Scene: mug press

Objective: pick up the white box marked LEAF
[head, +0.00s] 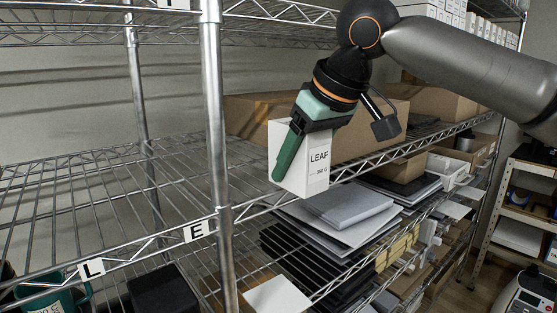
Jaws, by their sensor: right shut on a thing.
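The white box marked LEAF (319,178) is in the middle of the head view, in front of the wire shelf. My right gripper (300,165) comes in from the upper right and is shut on the box, with a green finger down its left side. The other finger is hidden. The box looks roughly upright at the shelf's front edge; I cannot tell if it touches the shelf. My left gripper is not in view.
A metal post (217,150) stands left of the box. A cardboard box (245,113) is behind it. Grey folders (345,206) lie on the shelf below. The wire shelf (95,190) at left is bare.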

